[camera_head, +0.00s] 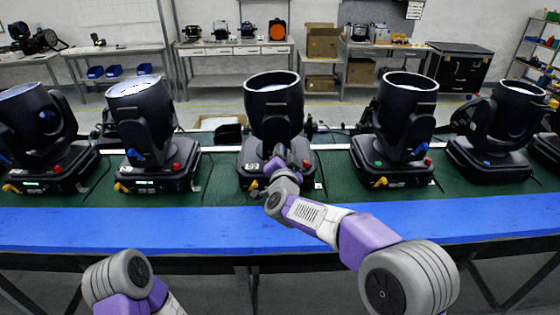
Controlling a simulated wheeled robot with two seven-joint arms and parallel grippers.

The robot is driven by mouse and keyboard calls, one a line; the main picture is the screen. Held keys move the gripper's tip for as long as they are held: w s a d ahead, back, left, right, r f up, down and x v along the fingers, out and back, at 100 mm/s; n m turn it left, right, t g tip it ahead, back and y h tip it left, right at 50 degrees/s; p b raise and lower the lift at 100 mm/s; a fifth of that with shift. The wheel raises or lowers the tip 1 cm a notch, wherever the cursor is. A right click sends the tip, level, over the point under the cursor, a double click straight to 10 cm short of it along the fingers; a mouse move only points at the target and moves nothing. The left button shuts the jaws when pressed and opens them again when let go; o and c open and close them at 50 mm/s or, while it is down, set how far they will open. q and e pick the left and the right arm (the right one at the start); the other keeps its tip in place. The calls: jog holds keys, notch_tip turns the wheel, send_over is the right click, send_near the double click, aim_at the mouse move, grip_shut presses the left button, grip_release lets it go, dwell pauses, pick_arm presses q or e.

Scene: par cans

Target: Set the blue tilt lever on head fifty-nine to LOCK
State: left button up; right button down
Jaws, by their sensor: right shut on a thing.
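Several black moving heads stand in a row on the green bench top (215,190). My right arm reaches to the middle head (274,105), whose barrel points up. My right gripper (283,157) is at the front of its yoke, shut on the blue tilt lever (274,164), of which only a little shows past the fingers. The number label on this base (251,168) is too small to read, so I cannot tell which head is fifty-nine. The lever's LOCK marking cannot be made out. Of my left arm only a link shows at the bottom left; its gripper is out of view.
Other heads stand close on both sides, at left (145,120) and right (400,115), with blue levers and red or green knobs. A blue front edge (130,228) runs along the bench. Shelves with boxes (322,40) and a black case (458,68) stand behind.

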jog(key=shift+d+f+m+b, duration=0.1)
jog(key=shift+d+m+b, duration=0.05)
jog(key=shift+m+b, duration=0.25)
dwell(0.3)
jog(key=c, duration=1.1)
grip_release()
jog(key=shift+o, duration=0.2)
jog(key=s, duration=0.7)
jog(key=shift+s, duration=0.25)
